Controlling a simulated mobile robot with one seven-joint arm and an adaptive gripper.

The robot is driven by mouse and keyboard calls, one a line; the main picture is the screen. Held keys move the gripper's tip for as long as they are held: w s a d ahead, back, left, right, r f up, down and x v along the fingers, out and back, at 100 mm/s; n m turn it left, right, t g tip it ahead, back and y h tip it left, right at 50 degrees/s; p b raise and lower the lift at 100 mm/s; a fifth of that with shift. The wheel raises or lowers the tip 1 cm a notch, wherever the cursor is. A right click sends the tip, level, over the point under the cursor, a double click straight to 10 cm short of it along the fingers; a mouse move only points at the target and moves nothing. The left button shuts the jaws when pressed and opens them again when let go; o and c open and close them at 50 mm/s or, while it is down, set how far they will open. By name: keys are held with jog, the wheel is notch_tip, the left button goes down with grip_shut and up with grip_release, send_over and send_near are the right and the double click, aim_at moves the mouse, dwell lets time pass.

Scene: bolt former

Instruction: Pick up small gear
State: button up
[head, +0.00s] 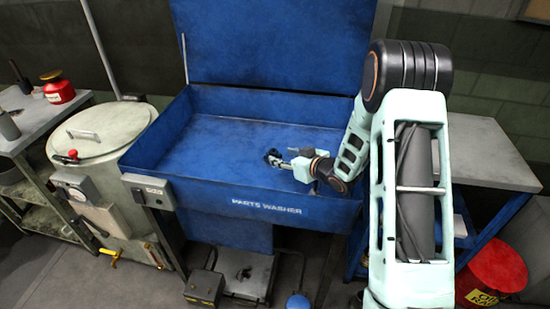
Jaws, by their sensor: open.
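My gripper (275,157) is inside the blue basin of the parts washer (210,150), over the right half of its floor. Its jaws are open and point left, with dark fingertips. I cannot make out a small gear: the dark shapes at the fingertips are too small to tell apart from the fingers. My arm comes in from the right and hides the basin's right side.
The blue lid (270,45) stands raised behind the basin. A round drum (100,135) stands to the left, and a bench with a red can (58,88) farther left. A grey table (490,150) and a red oily-waste bin (492,272) are right. The basin's left floor is clear.

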aim_at(275, 152)
jog(key=x, duration=0.7)
jog(key=shift+w, duration=0.35)
grip_shut()
